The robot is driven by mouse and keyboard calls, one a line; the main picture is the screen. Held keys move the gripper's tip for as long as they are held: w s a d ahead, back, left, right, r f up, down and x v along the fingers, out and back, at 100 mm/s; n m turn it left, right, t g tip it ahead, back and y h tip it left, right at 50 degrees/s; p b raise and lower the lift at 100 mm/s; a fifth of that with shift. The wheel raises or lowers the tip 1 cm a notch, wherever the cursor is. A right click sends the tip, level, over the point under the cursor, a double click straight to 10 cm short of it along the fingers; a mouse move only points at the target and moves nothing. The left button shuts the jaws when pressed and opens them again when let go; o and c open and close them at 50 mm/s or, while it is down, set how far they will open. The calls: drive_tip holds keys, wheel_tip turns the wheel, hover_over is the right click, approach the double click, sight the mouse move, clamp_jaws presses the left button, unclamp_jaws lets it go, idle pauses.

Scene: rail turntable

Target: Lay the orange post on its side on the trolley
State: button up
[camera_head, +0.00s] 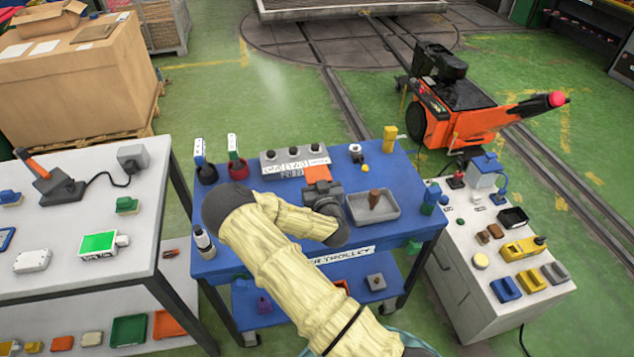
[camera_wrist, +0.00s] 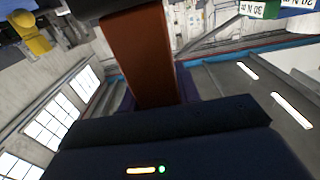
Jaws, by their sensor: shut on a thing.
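The orange post (camera_head: 317,173) shows in the head view as a short orange block at the tip of my gripper (camera_head: 322,190), over the back middle of the blue trolley (camera_head: 283,238). My gripper is shut on the post. In the wrist view the post (camera_wrist: 145,58) fills the upper middle as a brown-orange bar, with a dark part of my gripper (camera_wrist: 165,125) across the bottom. My gripper hides part of the post and the trolley top around it. I cannot tell whether the post touches the trolley.
A grey tray (camera_head: 385,212) with a brown piece stands right of my gripper. A grey block with black knobs (camera_head: 270,166) stands behind it. A yellow post (camera_head: 390,139) stands at the back right corner.

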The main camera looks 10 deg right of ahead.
wheel_tip(320, 180, down, 2)
drive_tip(key=shift+f, duration=0.3)
drive_tip(key=shift+f, duration=0.1)
drive_tip(key=o, duration=1.1)
drive_tip(key=shift+s, duration=0.1)
drive_tip(key=shift+c, duration=0.2)
drive_tip(key=s+b, duration=0.2)
drive_tip(key=s, duration=1)
drive_tip(key=shift+d, duration=0.15)
